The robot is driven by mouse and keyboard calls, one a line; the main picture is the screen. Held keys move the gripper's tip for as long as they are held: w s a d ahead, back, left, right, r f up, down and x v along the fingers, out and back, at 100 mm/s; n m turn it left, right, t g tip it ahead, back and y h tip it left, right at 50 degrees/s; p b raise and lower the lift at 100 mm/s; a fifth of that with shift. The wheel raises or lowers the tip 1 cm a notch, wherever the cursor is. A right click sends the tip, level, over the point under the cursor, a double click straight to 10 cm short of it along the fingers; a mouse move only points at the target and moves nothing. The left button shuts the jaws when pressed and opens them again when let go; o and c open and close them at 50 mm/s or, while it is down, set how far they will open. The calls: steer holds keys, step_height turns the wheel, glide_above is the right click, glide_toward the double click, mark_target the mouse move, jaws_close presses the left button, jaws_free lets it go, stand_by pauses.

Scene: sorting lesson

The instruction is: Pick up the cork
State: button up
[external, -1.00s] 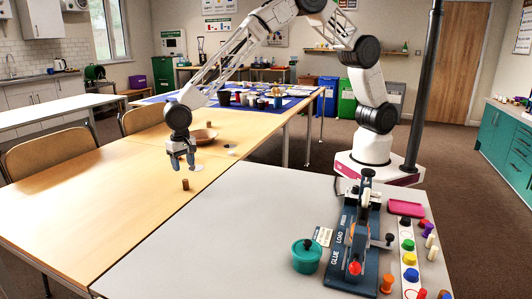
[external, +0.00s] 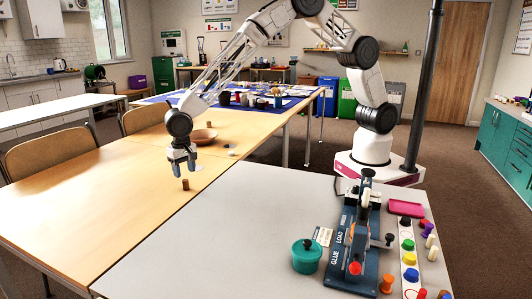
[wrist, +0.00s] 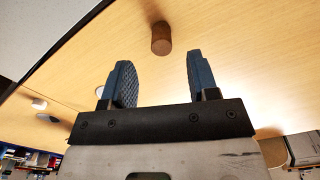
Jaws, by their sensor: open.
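The cork (external: 185,184) is a small brown cylinder standing upright on the light wood table (external: 120,200). My gripper (external: 181,167) is just above the cork in the external view, fingers pointing down, open and empty. In the wrist view the cork (wrist: 161,38) lies beyond the fingertips and between the lines of the two blue textured fingers, nearer the left one. The fingers do not appear to touch it.
A brown bowl (external: 203,136) and a small white disc (external: 231,152) are farther back on the wood table. A grey table (external: 230,230) adjoins it, with a teal pot (external: 306,256) and a press (external: 355,235). The wood around the cork is clear.

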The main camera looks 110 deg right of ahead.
mark_target(185, 180)
steer(key=shift+f, duration=2.6)
steer(key=c, duration=1)
